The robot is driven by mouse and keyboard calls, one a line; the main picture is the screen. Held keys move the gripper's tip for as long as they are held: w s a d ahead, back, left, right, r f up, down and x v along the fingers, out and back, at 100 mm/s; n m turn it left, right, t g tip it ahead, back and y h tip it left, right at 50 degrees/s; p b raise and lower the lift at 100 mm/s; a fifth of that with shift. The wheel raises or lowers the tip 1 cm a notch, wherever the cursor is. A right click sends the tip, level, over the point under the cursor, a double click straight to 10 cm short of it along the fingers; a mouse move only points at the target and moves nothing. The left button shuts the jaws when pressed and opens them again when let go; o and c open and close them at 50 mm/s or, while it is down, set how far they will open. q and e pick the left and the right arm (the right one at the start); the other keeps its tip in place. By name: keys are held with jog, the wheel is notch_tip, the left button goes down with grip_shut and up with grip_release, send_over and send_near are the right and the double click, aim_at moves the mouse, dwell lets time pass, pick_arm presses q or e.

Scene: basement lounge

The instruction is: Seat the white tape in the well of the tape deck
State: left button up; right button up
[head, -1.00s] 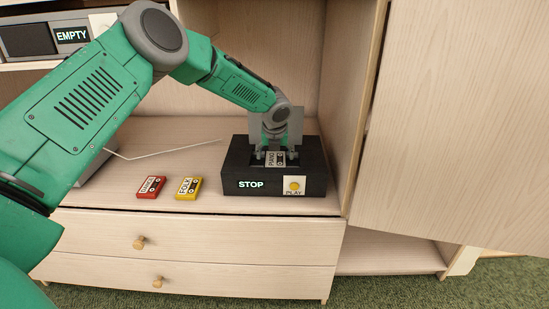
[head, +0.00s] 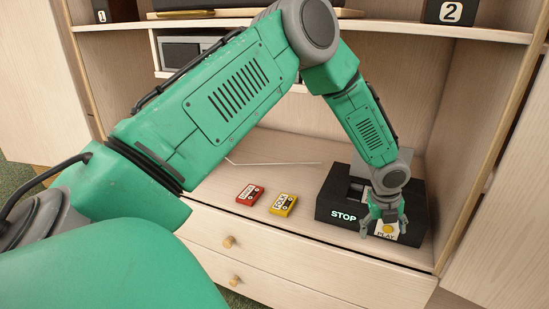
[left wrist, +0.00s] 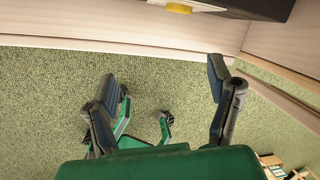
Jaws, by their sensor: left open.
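The black tape deck (head: 330,204) stands on the cabinet top at the right in the head view. Its front reads STOP, and its yellow PLAY button (head: 388,229) shows between my fingers. A grey raised lid (head: 416,166) stands behind the well. My arm hides much of the well, and I cannot make out the white tape there. My left gripper (head: 384,229) is open and empty at the deck's front right. In the left wrist view its fingers (left wrist: 162,70) are spread over green carpet, with the deck (left wrist: 257,7) at the top edge.
A red tape (head: 250,195) and a yellow tape (head: 283,204) lie left of the deck. The cabinet's side wall (head: 490,150) rises close on the right. Drawers with wooden knobs (head: 229,242) are below. A shelf (head: 420,28) runs above.

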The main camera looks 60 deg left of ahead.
pick_arm(q)
jog(key=s+d+f+n+g+h, duration=0.1)
jog(key=s+d+f+n, duration=0.25)
jog(key=s, duration=0.35)
jog(key=s+d+f+n, duration=0.2)
jog(key=s+f+n, duration=0.3)
jog(key=s, duration=0.2)
jog(key=s+d+f+n+g+h, duration=0.1)
jog(key=s+d+f+n, duration=0.3)
jog(key=s, duration=0.3)
jog(key=s+a+n+y, duration=0.1)
jog(key=s+a+n, duration=0.2)
jog(key=s+n, duration=0.3)
jog(key=s+a+f+n+y, duration=0.1)
jog(key=s+a+n, duration=0.2)
jog(key=s+n, duration=0.3)
jog(key=s, duration=0.5)
jog(key=shift+f, duration=0.15)
notch_tip(320, 180, up, 6)
jog(key=p, duration=0.6)
jog(key=shift+w+r+p, duration=0.15)
jog(key=shift+r+p, duration=0.1)
jog(key=shift+p, duration=0.1)
pick_arm(e)
notch_tip(320, 180, up, 6)
jog(key=shift+r, duration=0.25)
pick_arm(q)
jog(key=shift+c, duration=0.5)
pick_arm(e)
jog(key=shift+c, duration=0.4)
